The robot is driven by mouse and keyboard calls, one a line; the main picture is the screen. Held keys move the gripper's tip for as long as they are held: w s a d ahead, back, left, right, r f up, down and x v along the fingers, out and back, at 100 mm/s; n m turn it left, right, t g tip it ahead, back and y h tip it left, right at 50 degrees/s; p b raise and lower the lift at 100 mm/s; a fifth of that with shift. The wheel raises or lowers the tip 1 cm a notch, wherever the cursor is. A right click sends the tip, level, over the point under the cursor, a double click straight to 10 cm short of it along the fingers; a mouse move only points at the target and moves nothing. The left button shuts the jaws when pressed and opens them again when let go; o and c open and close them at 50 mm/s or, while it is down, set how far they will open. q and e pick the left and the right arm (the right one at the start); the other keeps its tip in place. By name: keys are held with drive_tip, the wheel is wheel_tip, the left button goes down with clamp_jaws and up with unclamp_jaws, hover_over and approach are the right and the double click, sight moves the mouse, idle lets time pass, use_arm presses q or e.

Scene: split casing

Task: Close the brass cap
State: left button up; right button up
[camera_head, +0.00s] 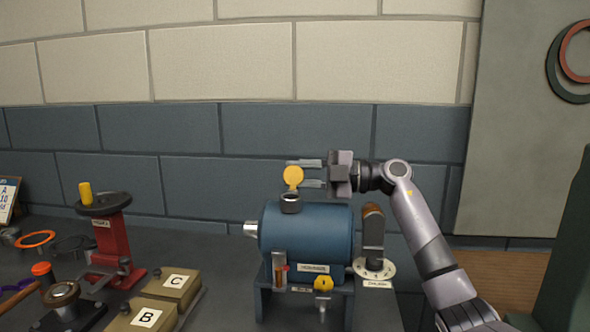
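The brass cap (293,177) is a yellow disc standing upright, raised above the dark round neck (291,204) on top of the blue cylindrical casing (308,234). The mouth of the neck is not covered by it. My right gripper (300,172) comes in from the right, with its two grey fingers spread one above the other and pointing left. Its fingertips reach the cap's place in the picture, and the cap overlaps the lower tip. I cannot tell whether they touch. My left gripper is not in view.
A dark lever (373,233) on a pale dial plate stands right of the casing. A yellow valve (323,285) and a gauge tube (279,270) are on its front. A red stand with handwheel (108,236) and brass blocks (171,284) are left. A wall stands behind.

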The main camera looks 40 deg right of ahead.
drive_tip(key=shift+w+a, duration=0.35)
drive_tip(key=shift+w, duration=0.05)
clamp_jaws()
